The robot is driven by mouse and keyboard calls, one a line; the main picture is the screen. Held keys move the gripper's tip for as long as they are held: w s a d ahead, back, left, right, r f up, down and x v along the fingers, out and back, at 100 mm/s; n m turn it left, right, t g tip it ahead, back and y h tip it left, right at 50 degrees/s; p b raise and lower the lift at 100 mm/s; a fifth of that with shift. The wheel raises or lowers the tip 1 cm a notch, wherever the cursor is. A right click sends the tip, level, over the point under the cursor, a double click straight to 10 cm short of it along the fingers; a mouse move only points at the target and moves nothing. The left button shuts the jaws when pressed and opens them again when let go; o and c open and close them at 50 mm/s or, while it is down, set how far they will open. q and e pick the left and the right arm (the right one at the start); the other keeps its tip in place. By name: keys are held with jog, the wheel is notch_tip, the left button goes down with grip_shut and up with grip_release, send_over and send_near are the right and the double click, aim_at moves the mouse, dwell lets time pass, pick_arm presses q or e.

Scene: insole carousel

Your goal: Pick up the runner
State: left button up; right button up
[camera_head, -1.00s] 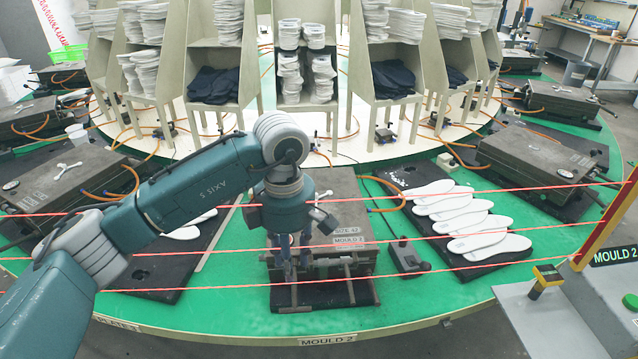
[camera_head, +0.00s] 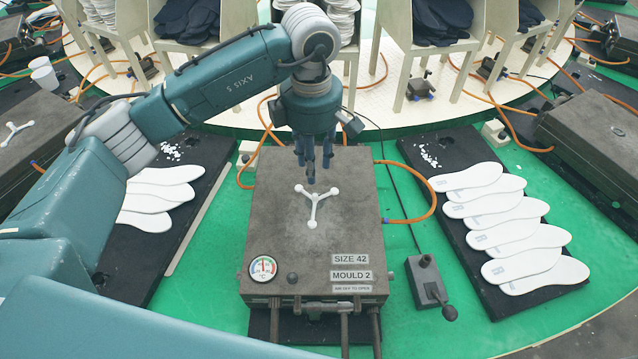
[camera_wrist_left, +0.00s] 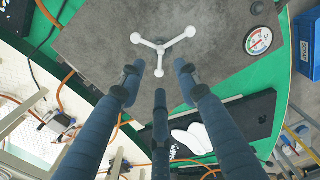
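The runner (camera_head: 316,206) is a small white three-armed piece lying flat on top of the closed grey mould (camera_head: 225,235) marked SIZE 42, MOULD 2. My left gripper (camera_head: 313,176) points down just above and behind the runner, apart from it. In the left wrist view the runner (camera_wrist_left: 162,46) lies just past the fingertips of my left gripper (camera_wrist_left: 160,78). Its three dark blue fingers are spread with nothing between them. My right gripper is not in view.
A gauge (camera_head: 263,268) sits on the mould's front left corner. White insoles (camera_head: 505,225) lie on a black board at the right, more (camera_head: 155,200) at the left. A lever box (camera_head: 427,280) stands right of the mould. Racks (camera_head: 430,45) stand behind.

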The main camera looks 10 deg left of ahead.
aim_at(315, 195)
pick_arm(q)
jog(key=f, duration=0.1)
jog(key=s+f+p, duration=0.1)
jog(key=f, duration=0.1)
jog(key=shift+f, duration=0.6)
jog(key=f+p, duration=0.2)
jog(key=f, duration=0.1)
jog(key=f+p, duration=0.1)
jog(key=f, duration=0.1)
jog(key=shift+w+d, duration=0.2)
jog(key=shift+w, duration=0.05)
jog(key=shift+f, duration=0.15)
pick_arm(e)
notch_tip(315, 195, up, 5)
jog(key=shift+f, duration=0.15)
pick_arm(q)
jog(key=c, duration=0.8)
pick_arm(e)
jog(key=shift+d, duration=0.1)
